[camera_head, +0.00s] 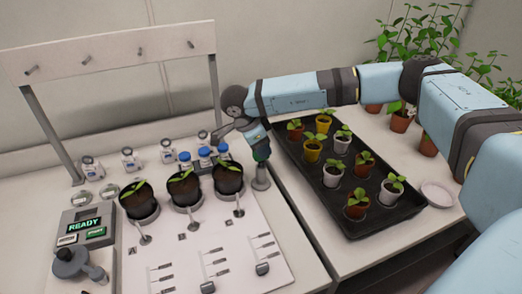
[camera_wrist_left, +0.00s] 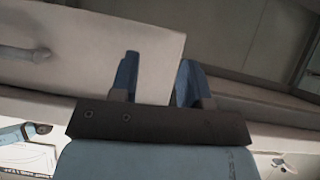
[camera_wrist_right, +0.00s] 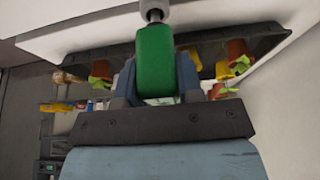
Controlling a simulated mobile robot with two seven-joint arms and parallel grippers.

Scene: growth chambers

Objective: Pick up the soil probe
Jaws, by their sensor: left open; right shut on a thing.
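The soil probe has a green handle (camera_wrist_right: 155,62), which fills the space between the fingers of my right gripper (camera_wrist_right: 157,85) in the right wrist view. A grey shaft or collar shows at the handle's far end. In the head view my right gripper (camera_head: 260,146) is over the grey post-like holder (camera_head: 261,178) at the board's right edge, with the green handle (camera_head: 262,154) just above it. I cannot tell whether the probe is clear of the holder. My left gripper (camera_wrist_left: 158,80) is open and empty in the left wrist view.
Three dark pots (camera_head: 229,178) with seedlings stand on the white board, left of the holder. Blue-capped bottles (camera_head: 205,152) stand close behind. A black tray (camera_head: 318,205) of potted seedlings lies right. A READY console (camera_head: 84,225) sits left, and a white dish (camera_head: 437,194) far right.

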